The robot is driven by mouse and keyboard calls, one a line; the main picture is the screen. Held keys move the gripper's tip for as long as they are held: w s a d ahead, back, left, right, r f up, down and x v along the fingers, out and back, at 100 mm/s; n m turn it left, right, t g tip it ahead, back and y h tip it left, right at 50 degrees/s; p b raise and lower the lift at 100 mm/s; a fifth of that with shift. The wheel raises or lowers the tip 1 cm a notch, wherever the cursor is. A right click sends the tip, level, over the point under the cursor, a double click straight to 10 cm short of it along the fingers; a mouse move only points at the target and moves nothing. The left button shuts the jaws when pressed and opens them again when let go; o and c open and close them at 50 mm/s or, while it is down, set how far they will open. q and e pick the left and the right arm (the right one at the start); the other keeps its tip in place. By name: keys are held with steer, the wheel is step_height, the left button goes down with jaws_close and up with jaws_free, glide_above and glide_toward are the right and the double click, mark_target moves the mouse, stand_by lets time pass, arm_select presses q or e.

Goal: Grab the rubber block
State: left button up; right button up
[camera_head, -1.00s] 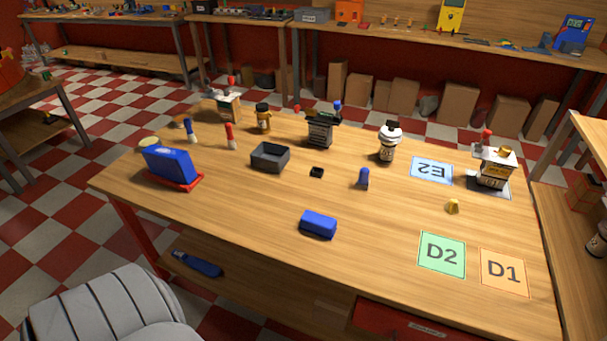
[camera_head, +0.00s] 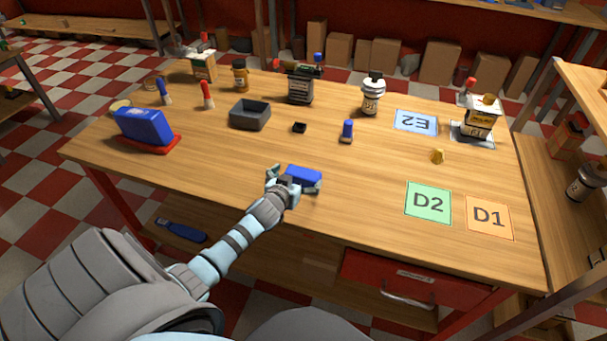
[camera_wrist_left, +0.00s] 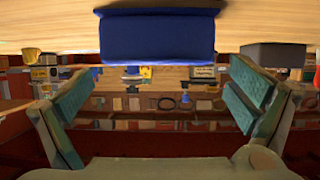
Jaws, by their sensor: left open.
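The blue block (camera_head: 304,176), which looks like the rubber block, lies on the wooden table near its front edge. In the left wrist view the block (camera_wrist_left: 158,38) shows upper middle, ahead of the gap between the fingers. My left gripper (camera_head: 292,183) is right at the block in the head view and covers part of its near side. In the wrist view its two green-padded fingers (camera_wrist_left: 163,85) are spread wide with nothing between the pads. Whether a finger touches the block cannot be told. My right gripper is not seen.
A small black piece (camera_head: 300,127), a grey open box (camera_head: 250,116) and a blue-topped peg (camera_head: 347,131) stand behind the block. A blue case on a red base (camera_head: 146,127) is at left. Flat cards D2 (camera_head: 428,203) and D1 (camera_head: 489,216) lie right. Table between is clear.

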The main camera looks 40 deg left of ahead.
mark_target(301, 176)
arm_select(q)
steer(key=x, duration=0.2)
steer(key=b+x, duration=0.1)
steer(key=x, duration=0.1)
steer(key=shift+w+d+f, duration=0.1)
steer(key=shift+w+f, duration=0.1)
steer(key=shift+f, duration=0.15)
steer(key=shift+r, duration=0.1)
steer(key=c, duration=1)
